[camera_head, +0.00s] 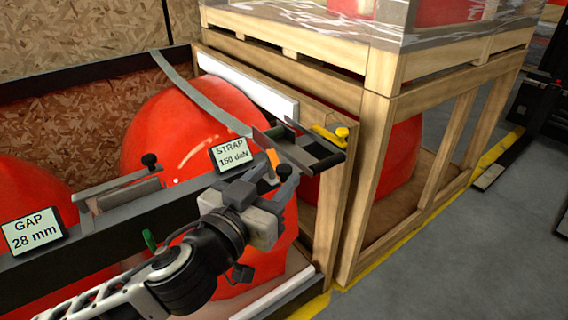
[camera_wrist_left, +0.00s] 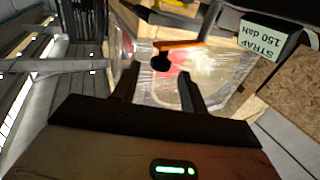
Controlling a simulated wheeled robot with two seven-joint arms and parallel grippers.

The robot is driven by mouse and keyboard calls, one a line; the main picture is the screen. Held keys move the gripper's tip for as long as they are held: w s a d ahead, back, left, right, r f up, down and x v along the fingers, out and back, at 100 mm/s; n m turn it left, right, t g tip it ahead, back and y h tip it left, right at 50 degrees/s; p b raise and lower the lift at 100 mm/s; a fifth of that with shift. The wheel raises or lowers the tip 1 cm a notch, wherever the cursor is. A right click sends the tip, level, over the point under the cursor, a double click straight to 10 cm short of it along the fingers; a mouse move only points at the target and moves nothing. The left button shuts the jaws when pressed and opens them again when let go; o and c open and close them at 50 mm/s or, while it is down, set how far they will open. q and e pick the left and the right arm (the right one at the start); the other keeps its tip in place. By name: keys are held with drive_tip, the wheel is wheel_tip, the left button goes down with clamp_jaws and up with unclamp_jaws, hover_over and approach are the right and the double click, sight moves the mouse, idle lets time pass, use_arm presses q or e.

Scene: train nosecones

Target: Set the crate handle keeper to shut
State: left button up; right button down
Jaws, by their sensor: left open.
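An orange lever (camera_head: 273,158) stands by the STRAP display on the dark rail of the wooden crate (camera_head: 352,200). In the left wrist view the orange lever (camera_wrist_left: 180,44) runs sideways and a round black knob (camera_wrist_left: 160,62) sits at its left end. I cannot tell for sure that this lever is the handle keeper. A yellow handle (camera_head: 330,136) lies at the crate's corner, right of the lever. My left gripper (camera_head: 272,172) is just below the orange lever. Its fingers (camera_wrist_left: 159,84) are apart, with the knob seen beyond and between their tips. My right gripper is not in view.
The STRAP display (camera_head: 232,153) reads 150 daN, close to my left gripper. The GAP display (camera_head: 32,233) reads 28 mm at far left. Red nosecones (camera_head: 185,125) fill the crate. A grey strap (camera_head: 205,95) crosses one. Open floor (camera_head: 450,265) lies right.

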sight(281, 172)
use_arm(q)
drive_tip(key=shift+x, duration=2)
clamp_jaws()
